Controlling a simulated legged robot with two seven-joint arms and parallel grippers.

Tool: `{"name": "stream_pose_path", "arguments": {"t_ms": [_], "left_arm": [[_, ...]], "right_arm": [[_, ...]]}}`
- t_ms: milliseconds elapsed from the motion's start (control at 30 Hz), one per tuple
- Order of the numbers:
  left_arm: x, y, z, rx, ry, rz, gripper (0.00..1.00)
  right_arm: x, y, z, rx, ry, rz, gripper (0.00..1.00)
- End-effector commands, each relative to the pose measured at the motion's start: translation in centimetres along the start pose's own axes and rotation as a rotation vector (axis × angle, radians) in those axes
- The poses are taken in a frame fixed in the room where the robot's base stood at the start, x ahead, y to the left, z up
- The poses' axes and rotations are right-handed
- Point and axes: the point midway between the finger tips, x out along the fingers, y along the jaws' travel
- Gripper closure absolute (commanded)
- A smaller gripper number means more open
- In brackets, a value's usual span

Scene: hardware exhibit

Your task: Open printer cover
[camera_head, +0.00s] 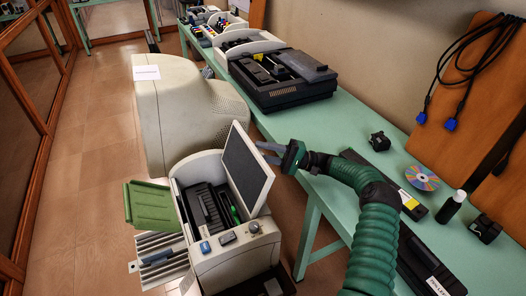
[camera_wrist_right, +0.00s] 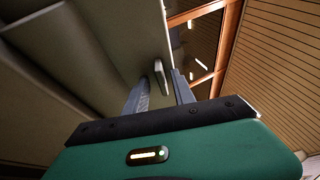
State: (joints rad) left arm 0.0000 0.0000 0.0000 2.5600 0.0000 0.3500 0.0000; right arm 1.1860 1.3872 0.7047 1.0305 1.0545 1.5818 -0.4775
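The beige printer (camera_head: 237,262) stands in the lower middle of the head view. Its cover (camera_head: 248,170), a dark panel with a pale frame, is raised and tilted, showing the dark interior (camera_head: 208,212) with a green part. My right gripper (camera_head: 266,153) is at the cover's right side, with its fingers parted and pointing left. In the right wrist view, the fingers of my right gripper (camera_wrist_right: 160,92) stand apart, with a small pale tab (camera_wrist_right: 162,74) on a beige surface between or just beyond them. Whether they touch it I cannot tell. My left gripper is out of view.
A green tray (camera_head: 151,206) sticks out at the printer's left. A large beige machine (camera_head: 179,112) stands behind it. The green table (camera_head: 352,118) holds a black device (camera_head: 280,76), a disc (camera_head: 422,178), a bottle (camera_head: 451,207) and small black parts. The floor at left is clear.

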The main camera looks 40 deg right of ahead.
Motion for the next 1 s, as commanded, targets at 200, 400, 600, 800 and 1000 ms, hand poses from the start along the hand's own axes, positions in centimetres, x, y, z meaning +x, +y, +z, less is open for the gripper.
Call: {"name": "stream_pose_path", "arguments": {"t_ms": [200, 400, 600, 800, 1000], "left_arm": [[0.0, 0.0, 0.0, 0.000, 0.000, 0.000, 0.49], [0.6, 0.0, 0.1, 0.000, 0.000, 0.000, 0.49], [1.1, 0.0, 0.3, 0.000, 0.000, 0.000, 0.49], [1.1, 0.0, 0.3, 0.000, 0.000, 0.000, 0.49], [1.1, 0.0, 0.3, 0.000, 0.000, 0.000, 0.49]], "right_arm": [[-0.3, -0.1, 0.0, -0.002, 0.001, -0.002, 0.69], [-3.8, 0.2, -0.2, -0.002, 0.004, -0.002, 0.69], [-7.1, 0.3, -0.3, 0.000, 0.003, -0.002, 0.69], [-7.6, 0.1, -0.2, 0.001, 0.000, -0.001, 0.69], [-7.6, 0.1, -0.2, 0.001, 0.000, -0.001, 0.69]]}}
